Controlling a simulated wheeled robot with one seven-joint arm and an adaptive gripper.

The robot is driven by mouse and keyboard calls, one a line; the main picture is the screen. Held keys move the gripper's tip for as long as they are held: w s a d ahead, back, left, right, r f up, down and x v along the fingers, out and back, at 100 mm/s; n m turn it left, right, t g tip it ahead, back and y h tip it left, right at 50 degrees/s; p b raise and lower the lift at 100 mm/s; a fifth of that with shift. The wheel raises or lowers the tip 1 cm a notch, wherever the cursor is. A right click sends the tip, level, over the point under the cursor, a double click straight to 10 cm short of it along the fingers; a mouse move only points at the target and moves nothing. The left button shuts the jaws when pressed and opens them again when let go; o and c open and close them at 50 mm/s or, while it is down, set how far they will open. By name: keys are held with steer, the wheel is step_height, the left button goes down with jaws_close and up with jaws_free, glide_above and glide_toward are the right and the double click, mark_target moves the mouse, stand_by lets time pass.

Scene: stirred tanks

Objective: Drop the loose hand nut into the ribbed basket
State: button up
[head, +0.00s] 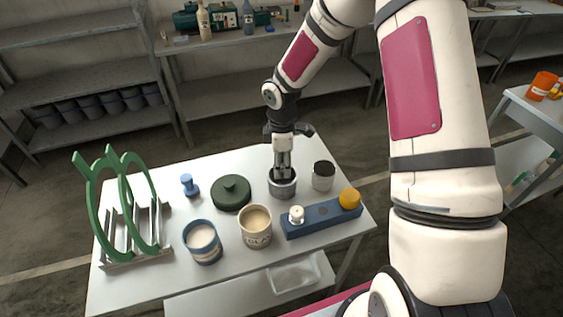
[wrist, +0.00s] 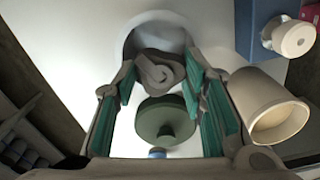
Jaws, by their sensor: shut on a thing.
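My gripper (head: 283,167) points down over a grey round container (head: 283,188), which seems to be the ribbed basket; its ribs are too small to make out. In the wrist view, my gripper (wrist: 160,78) is shut on a grey lobed piece, the hand nut (wrist: 160,70), between its teal finger pads. The basket (wrist: 150,28) shows just beyond the nut in that view. The nut is at or over the basket's mouth; I cannot tell how deep. In the head view the fingers mostly hide the nut.
Close around stand a dark green lid (head: 231,194), a glaze pot (head: 256,229), a dark-topped white jar (head: 323,176) and a blue block (head: 322,217) with white and orange knobs. A blue-rimmed pot (head: 203,243), small blue piece (head: 189,186) and green-ringed rack (head: 122,205) stand left.

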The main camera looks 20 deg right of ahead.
steer(key=o, duration=1.2)
step_height(320, 180, up, 12)
stand_by(0.4)
